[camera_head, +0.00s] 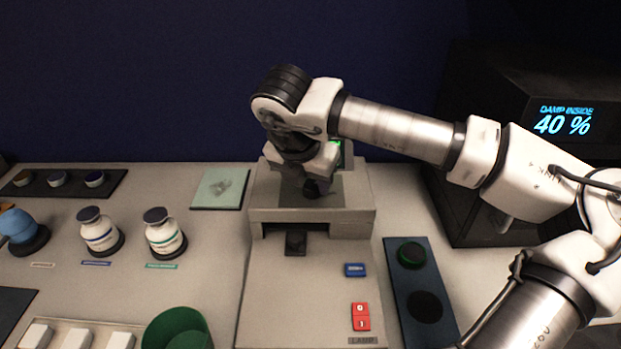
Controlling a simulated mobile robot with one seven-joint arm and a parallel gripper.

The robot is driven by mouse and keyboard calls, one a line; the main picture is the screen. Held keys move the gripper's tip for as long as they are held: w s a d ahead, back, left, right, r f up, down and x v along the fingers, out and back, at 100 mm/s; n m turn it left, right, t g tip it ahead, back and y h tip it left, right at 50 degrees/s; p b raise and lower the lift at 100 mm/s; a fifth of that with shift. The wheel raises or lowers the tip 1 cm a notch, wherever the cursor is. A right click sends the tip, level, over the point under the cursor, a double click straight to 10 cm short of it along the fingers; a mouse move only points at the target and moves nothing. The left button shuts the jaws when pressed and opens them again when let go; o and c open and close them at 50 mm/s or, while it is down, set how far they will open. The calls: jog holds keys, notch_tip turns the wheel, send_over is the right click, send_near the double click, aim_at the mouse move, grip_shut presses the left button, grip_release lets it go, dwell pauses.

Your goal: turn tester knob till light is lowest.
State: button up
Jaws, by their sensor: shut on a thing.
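The tester (275,300) is a pale, stepped box in the middle of the bench. It has a blue button (355,270), a red 0/1 switch (360,316) and a plate marked LAMP at its front. My gripper (302,187) points down at the raised back part of the tester, shut on the tester knob, which the fingers and wrist mostly hide. A small green light (336,143) shows just right of my wrist, on a dark part behind it. Most of that part is covered, so I cannot read any level there.
Two white jars (98,236) (163,238), a blue round object (17,227) and a green cup (177,331) stand left. A dark panel with two round pads (405,284) lies right. A black box reading "DAMP INSIDE 40 %" (562,120) stands behind my arm.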

jog(key=shift+f+n+b, duration=0.15)
jog(key=shift+n+b, duration=0.15)
jog(key=shift+b, duration=0.4)
jog(key=n+b, duration=0.1)
jog(key=b, duration=0.2)
jog(key=shift+d+f+n+y, duration=0.1)
jog(key=shift+f+n+y, duration=0.1)
jog(key=shift+n+y, duration=0.2)
jog(key=n+b, duration=0.1)
jog(key=b, duration=0.1)
jog(key=n+y+b, duration=0.1)
jog(key=n+b, duration=0.1)
jog(key=shift+d+r+n+t, duration=0.1)
jog(key=shift+r+n+t, duration=0.05)
jog(key=shift+n+t, duration=0.15)
jog(key=n+y+b, duration=0.2)
jog(key=n, duration=0.2)
jog(key=shift+d+r, duration=0.1)
jog(key=shift+r, duration=0.05)
jog(key=shift+w+r+n+g+y, duration=0.1)
jog(key=shift+n+g+y, duration=0.25)
jog(key=shift+n, duration=0.75)
jog(key=shift+n+g+y, duration=0.35)
jog(key=shift+n, duration=0.75)
jog(key=o, duration=1)
jog(key=shift+c, duration=0.2)
